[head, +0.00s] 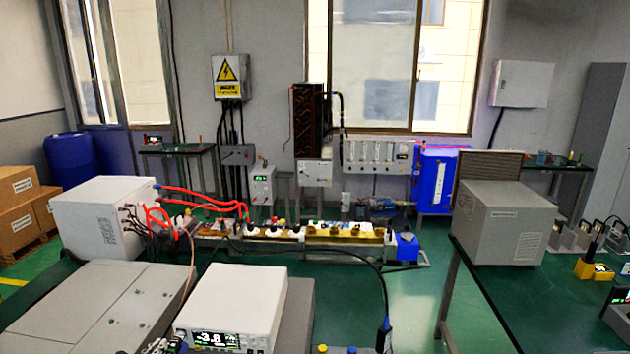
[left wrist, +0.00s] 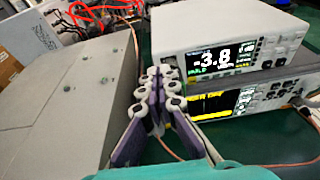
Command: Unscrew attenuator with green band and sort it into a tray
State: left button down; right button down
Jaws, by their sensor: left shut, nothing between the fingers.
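My left gripper (left wrist: 160,78) shows in the left wrist view with its purple and white fingers closed together and nothing between them. It is beside a grey box (left wrist: 70,100) and in front of a white meter (left wrist: 232,45) reading -3.8. In the head view only a small part of the left gripper (head: 166,346) shows at the bottom edge, left of the white meter (head: 232,305). A yellow-topped piece (head: 322,349) and a blue-topped piece (head: 351,349) are cut off at the bottom edge. I cannot make out an attenuator with a green band or a sorting tray.
A second instrument (left wrist: 240,105) sits under the meter in the left wrist view. A black cable with a probe (head: 384,335) hangs right of the meter. A grey cabinet (head: 505,222) and a yellow device (head: 592,269) stand on the right bench. Green floor lies between.

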aim_at(180, 337)
pick_arm(q)
jog(key=shift+s, duration=0.8)
jog(key=shift+w+d+f, duration=0.1)
jog(key=shift+w+d, duration=0.4)
jog(key=shift+w, duration=0.45)
jog(key=shift+w+d+f, duration=0.1)
jog(key=shift+w+d, duration=0.35)
jog(key=shift+w, duration=0.55)
jog(key=shift+w+d+f, duration=0.1)
jog(key=shift+w+d, duration=0.4)
jog(key=shift+w, duration=0.45)
jog(key=shift+a+f, duration=0.1)
jog(key=shift+a, duration=0.3)
